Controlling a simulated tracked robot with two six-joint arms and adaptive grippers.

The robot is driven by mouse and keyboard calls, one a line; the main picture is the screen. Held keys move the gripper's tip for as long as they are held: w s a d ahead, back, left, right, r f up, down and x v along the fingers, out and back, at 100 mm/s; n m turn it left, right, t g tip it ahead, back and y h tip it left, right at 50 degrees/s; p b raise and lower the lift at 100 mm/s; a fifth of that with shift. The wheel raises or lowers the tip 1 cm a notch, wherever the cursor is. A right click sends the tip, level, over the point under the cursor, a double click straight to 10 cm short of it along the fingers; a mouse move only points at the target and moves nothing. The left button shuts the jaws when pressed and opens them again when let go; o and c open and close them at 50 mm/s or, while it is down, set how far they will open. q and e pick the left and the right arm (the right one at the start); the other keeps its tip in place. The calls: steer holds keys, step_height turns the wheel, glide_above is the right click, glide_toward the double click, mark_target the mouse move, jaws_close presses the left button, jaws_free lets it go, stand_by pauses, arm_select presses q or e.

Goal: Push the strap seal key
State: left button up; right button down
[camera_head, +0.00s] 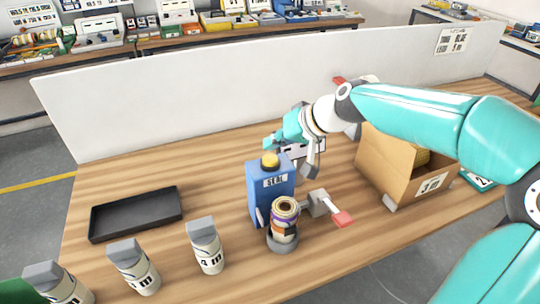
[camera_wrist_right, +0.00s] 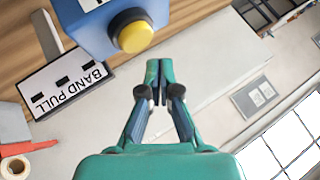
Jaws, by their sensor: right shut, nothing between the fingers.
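The strap seal key is a round yellow button (camera_head: 270,160) on top of a blue box (camera_head: 262,200) labelled SEAL, standing at the middle of the wooden table. In the right wrist view the yellow button (camera_wrist_right: 133,35) and the blue box (camera_wrist_right: 90,25) show at the upper left. My right gripper (camera_head: 270,143) is shut and empty, just above and behind the button in the head view. In the right wrist view its closed fingertips (camera_wrist_right: 158,68) are right of and below the button, with a visible gap. My left gripper is not in view.
A banded roll (camera_head: 285,208) and a red-tipped lever (camera_head: 342,217) stand before the box. A BAND PULL panel (camera_wrist_right: 65,82) is close by. An open cardboard box (camera_head: 400,175) is right, a black tray (camera_head: 135,214) left, several labelled bottles (camera_head: 206,250) in front. A white partition (camera_head: 200,95) stands behind.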

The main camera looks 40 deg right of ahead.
mark_target(273, 159)
steer(key=shift+r+p, duration=1.3)
steer(key=shift+r, duration=0.7)
steer(key=shift+f, duration=0.1)
